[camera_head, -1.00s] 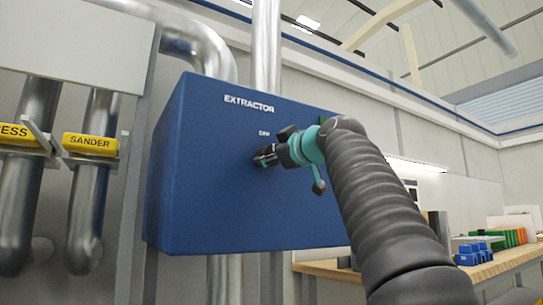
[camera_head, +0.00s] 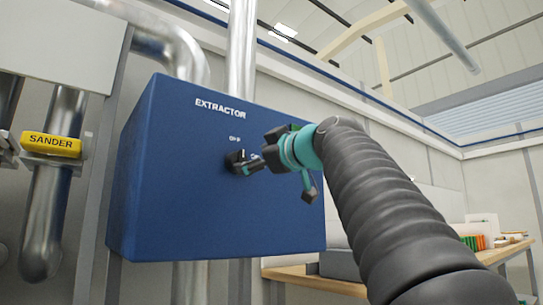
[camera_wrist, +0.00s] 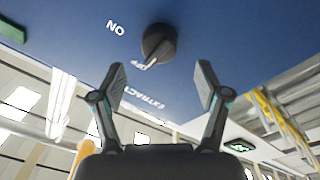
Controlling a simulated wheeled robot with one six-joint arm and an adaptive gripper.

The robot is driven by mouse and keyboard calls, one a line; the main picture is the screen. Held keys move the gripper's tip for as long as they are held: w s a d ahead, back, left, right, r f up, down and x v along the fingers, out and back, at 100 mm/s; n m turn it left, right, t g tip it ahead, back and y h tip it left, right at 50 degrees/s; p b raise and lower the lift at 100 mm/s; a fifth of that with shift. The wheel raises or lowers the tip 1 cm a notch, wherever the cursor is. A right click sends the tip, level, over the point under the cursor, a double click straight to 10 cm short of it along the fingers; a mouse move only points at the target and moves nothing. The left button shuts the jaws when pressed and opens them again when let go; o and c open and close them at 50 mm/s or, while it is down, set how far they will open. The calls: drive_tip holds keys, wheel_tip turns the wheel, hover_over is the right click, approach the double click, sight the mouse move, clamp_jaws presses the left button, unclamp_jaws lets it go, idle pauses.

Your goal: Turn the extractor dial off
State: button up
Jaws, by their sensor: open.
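The extractor is a large blue box (camera_head: 190,205) on the wall, lettered EXTRACTOR. Its black dial (camera_wrist: 158,42) shows in the wrist view, with a white mark at its edge toward the OFF label (camera_wrist: 140,63). The ON label (camera_wrist: 115,28) is to the dial's left there. In the head view, the dial (camera_head: 236,161) is small and dark below the OFF lettering. My gripper (camera_wrist: 160,84) is open and empty, its fingers spread wide. The dial is beyond the fingertips, apart from them. In the head view, my gripper (camera_head: 259,164) is just right of the dial.
Metal ducts (camera_head: 243,50) run above the box. A yellow SANDER tag (camera_head: 51,144) hangs on a pipe at left. A wooden workbench (camera_head: 508,248) with coloured items stands at right. A green part (camera_wrist: 12,30) shows at the wrist view's edge.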

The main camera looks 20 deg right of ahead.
drive_tip(key=v, duration=0.5)
drive_tip(key=shift+s+d, duration=0.1)
drive_tip(key=shift+s, duration=0.25)
drive_tip(key=shift+m, duration=0.3)
